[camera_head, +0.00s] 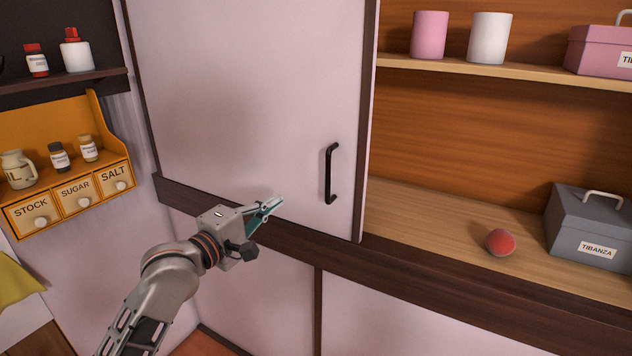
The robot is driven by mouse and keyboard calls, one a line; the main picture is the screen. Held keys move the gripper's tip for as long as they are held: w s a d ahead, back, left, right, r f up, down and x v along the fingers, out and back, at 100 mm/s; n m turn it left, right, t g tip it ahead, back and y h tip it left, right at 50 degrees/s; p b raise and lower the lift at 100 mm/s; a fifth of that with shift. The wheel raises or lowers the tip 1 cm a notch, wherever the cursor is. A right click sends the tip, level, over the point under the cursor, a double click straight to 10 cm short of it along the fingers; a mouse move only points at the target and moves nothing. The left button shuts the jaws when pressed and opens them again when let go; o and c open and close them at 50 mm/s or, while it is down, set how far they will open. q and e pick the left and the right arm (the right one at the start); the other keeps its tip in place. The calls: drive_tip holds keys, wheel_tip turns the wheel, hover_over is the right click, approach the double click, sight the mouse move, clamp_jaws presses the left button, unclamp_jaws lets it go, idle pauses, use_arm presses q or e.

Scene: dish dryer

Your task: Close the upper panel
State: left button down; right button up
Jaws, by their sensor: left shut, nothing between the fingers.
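The upper panel (240,100) is a pale door with a dark edge, standing on the left half of the upper cabinet. It carries a black vertical bar handle (331,174) near its right edge. The right half of the cabinet is open. My left gripper (272,205) is shut and empty. It is in front of the lower part of the panel, left of and a little below the handle, and not on the handle. I cannot tell whether its tips touch the panel. My right gripper is not in view.
In the open half, a red ball (500,242) and a grey box (592,228) sit on the bottom board. A pink canister (429,35), white canister (489,38) and pink box (602,50) stand on the shelf above. A spice rack (113,160) hangs at left.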

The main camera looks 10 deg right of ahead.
use_arm(q)
drive_tip(key=w+d, duration=0.5)
drive_tip(key=d, duration=0.4)
drive_tip(key=shift+w+d+p, duration=0.35)
drive_tip(key=shift+d+p, duration=0.05)
